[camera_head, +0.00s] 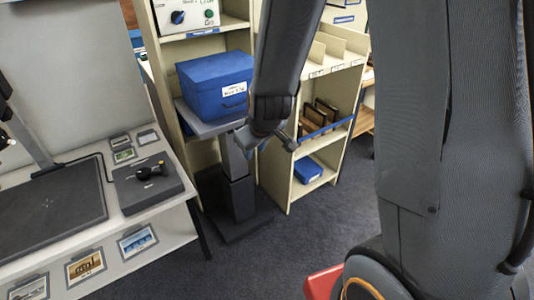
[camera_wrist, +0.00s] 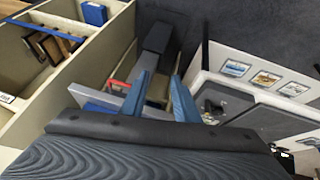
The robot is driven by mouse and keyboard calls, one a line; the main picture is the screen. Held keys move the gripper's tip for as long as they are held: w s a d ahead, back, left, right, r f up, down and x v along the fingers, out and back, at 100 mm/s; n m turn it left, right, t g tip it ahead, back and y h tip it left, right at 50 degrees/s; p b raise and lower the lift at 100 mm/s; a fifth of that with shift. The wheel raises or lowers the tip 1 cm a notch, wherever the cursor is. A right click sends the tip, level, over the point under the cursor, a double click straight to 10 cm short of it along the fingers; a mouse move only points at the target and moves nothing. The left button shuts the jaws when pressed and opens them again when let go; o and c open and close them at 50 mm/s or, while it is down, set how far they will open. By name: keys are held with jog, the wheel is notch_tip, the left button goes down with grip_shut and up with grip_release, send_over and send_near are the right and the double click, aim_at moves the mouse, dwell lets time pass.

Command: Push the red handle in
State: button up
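A red handle (camera_wrist: 117,84) shows in the wrist view as a thin bar at the edge of a grey platform, just left of my gripper's fingers. In the head view I cannot make it out; my arm covers part of that area. My gripper (camera_wrist: 160,75) has two blue fingers spread apart with nothing between them. It also shows in the head view (camera_head: 277,143), in front of the stand's right side. The fingers look close to the handle, but I cannot tell whether they touch it.
A blue box (camera_head: 216,86) rests on the grey platform (camera_head: 207,123) of a column stand. Cream shelves (camera_head: 340,88) stand behind it and to its right. A white table (camera_head: 172,224) with a dark control box (camera_head: 150,188) is at left.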

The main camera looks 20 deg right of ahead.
jog(key=s+d+r+m+g, duration=0.1)
jog(key=s+r, duration=0.1)
jog(key=s, duration=0.4)
jog(key=shift+d+r+m+g+p, duration=0.15)
jog(key=shift+d+m+g+p, duration=0.15)
jog(key=shift+g, duration=0.1)
